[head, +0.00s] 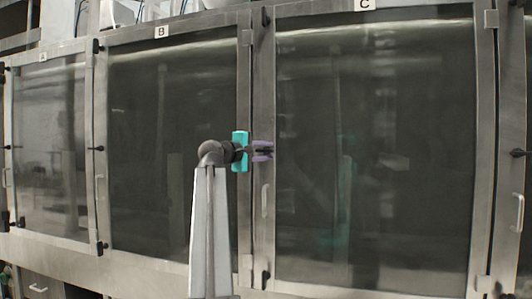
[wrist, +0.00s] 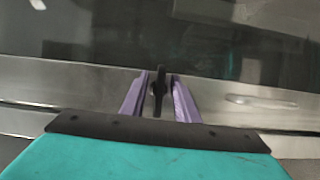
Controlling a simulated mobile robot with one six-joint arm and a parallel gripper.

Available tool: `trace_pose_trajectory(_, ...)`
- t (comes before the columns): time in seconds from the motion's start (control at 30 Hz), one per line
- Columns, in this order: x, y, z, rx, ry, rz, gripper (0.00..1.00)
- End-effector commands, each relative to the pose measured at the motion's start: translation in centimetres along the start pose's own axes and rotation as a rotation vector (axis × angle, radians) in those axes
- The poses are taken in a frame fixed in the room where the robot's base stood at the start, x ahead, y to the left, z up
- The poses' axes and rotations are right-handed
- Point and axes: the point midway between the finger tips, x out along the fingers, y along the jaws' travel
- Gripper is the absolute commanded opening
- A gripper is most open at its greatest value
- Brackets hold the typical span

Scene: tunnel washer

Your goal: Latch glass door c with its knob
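Glass door c (head: 375,150) is the large dark pane at the right in the head view, under the label C. It looks closed. Its knob (wrist: 159,90) is a small black piece on the metal frame strip, and in the wrist view its long side lies across the strip towards the dark glass. My gripper (head: 263,150) has purple fingers, which reach the left edge of door c at mid height. In the wrist view my gripper (wrist: 162,88) has one finger on each side of the knob, with a gap visible at least on the right. I cannot tell if the left finger touches.
A door handle (head: 265,200) sits just below my fingers; the wrist view shows a handle (wrist: 262,101) to the right. Other black knobs sit at the top (head: 265,17) and bottom (head: 265,278) of the same edge. Door B (head: 170,150) is to the left.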

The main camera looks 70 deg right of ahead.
Motion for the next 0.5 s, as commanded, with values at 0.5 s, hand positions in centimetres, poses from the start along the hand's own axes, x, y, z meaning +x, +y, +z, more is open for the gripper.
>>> trace_pose_trajectory(0.5,-6.6,-0.2,0.0,0.001,0.003,0.000,0.28)
